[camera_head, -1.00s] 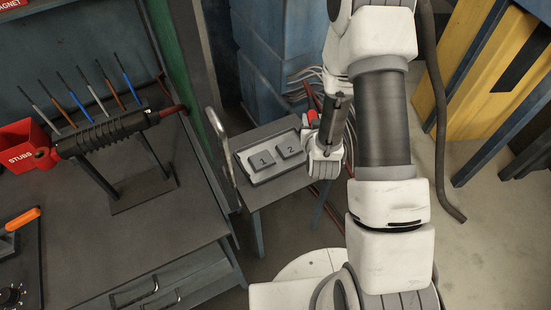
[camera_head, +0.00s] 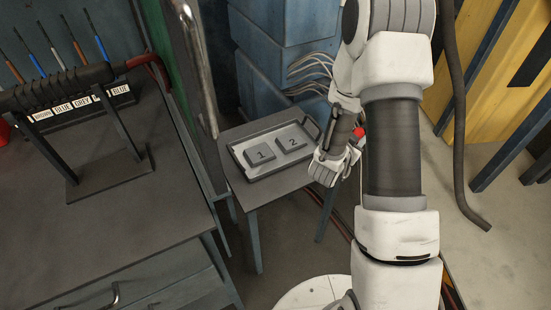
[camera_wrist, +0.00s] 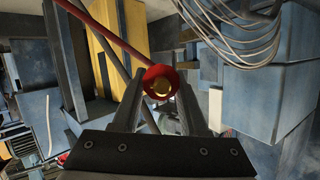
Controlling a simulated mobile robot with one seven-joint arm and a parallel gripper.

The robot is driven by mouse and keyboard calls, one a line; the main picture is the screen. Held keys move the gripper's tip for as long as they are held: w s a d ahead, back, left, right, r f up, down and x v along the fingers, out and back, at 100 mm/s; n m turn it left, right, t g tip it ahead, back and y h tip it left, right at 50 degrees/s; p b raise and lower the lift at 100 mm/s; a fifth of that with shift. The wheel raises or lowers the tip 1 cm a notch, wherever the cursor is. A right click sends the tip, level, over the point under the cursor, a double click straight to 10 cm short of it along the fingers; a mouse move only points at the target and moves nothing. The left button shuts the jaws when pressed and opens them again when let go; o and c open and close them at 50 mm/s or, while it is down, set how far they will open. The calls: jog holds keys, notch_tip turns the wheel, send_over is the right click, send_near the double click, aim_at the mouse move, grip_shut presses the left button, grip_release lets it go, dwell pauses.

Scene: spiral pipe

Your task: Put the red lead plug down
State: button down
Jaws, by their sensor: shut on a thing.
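The red lead plug (camera_wrist: 160,82) is a red round piece with a brass-coloured centre, seen end-on in the wrist view. A red cable runs from it to the upper left. My gripper (camera_wrist: 158,92) is shut on the plug, with one dark finger on each side. In the head view a bit of red (camera_head: 359,132) shows beside my wrist, right of the small table (camera_head: 255,208). My fingers are mostly hidden there behind my arm. The plug is held in the air and touches no surface that I can see.
A grey tray (camera_head: 240,163) with blocks marked 1 (camera_head: 260,153) and 2 (camera_head: 291,142) lies on the small table. A workbench (camera_head: 120,215) with a dark coil on a stand is at left. Blue boxes (camera_head: 265,80) with pale wires stand behind. A yellow panel (camera_head: 480,100) is at right.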

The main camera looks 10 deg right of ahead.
jog(key=shift+d+f, duration=0.2)
jog(key=shift+f, duration=0.2)
jog(key=shift+a+f, duration=0.15)
jog(key=a+f+b, duration=0.1)
jog(key=a+f, duration=0.1)
jog(key=a, duration=0.1)
jog(key=a+f+b, duration=0.1)
jog(key=a+f, duration=0.1)
jog(key=a, duration=0.2)
jog(key=a+f+b, duration=0.1)
jog(key=a+f, duration=0.1)
jog(key=a, duration=0.2)
jog(key=shift+a+f, duration=0.1)
jog(key=shift+f, duration=0.25)
jog(key=shift+f+m+b, duration=0.3)
jog(key=shift+f+b, duration=0.6)
jog(key=shift+f, duration=1.05)
jog(key=shift+f, duration=0.15)
jog(key=shift+f, duration=0.15)
jog(key=c, duration=0.7)
grip_release()
